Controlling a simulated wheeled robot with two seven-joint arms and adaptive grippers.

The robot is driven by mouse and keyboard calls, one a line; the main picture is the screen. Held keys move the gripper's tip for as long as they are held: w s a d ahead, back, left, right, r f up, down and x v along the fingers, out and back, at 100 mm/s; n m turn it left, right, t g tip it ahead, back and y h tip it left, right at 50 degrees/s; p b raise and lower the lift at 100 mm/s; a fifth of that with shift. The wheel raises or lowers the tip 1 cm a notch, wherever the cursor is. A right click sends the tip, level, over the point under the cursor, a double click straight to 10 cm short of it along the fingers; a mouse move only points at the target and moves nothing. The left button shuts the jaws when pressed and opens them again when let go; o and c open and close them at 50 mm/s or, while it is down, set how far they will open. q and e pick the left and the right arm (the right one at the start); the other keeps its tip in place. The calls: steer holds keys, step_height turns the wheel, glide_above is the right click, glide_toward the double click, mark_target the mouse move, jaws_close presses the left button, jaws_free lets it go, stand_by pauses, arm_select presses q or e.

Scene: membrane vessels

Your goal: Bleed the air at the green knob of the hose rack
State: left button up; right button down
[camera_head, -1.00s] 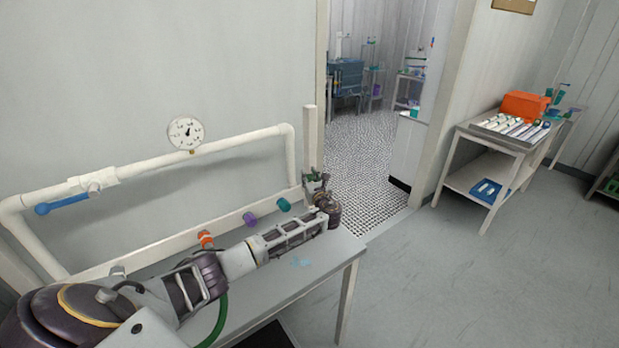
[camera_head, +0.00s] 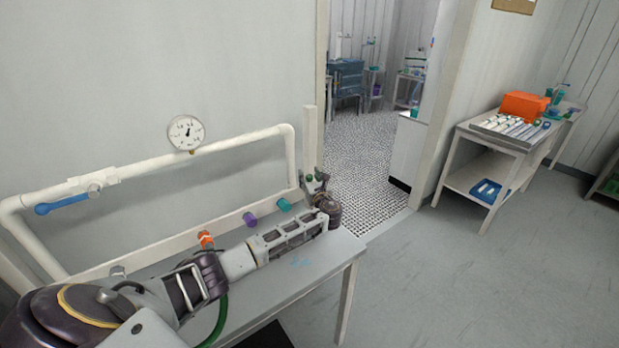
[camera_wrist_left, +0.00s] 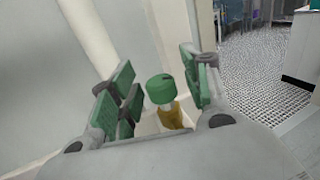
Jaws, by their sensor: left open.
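The green knob (camera_wrist_left: 160,89) sits on a brass-coloured stem (camera_wrist_left: 171,117) in the left wrist view. It stands between the open green-padded fingers of my left gripper (camera_wrist_left: 158,85), with gaps showing on both sides. In the head view my left gripper (camera_head: 314,181) is at the right end of the hose rack (camera_head: 215,233), and a small bit of the green knob (camera_head: 309,178) shows among its fingers. An orange fitting (camera_head: 206,240), a purple one (camera_head: 249,219) and a teal one (camera_head: 284,205) sit along the rack. My right gripper is out of view.
A white pipe (camera_head: 150,167) with a gauge (camera_head: 186,132) and a blue lever valve (camera_head: 62,204) runs above the rack. The grey bench (camera_head: 337,252) ends just right of my left gripper. A side table (camera_head: 480,139) with an orange box (camera_head: 524,106) stands at right, beyond open floor.

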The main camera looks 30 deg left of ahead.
arm_select(q)
steer(key=v, duration=1.2)
steer(key=shift+a, duration=0.2)
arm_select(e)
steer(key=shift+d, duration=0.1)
